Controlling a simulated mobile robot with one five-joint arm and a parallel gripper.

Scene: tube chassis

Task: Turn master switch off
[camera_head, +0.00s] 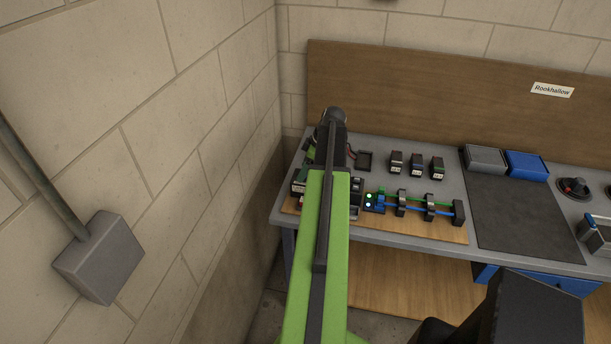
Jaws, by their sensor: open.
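I cannot tell for sure which part is the master switch. A wooden board (420,227) at the bench's front left carries a small circuit. Its left part holds dark devices (355,197) and a bit of red, partly hidden behind my arm.
A dark mat (520,215), a grey bin (485,158) and a blue bin (527,164) are to the right. A block wall (215,120) stands close on the left.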

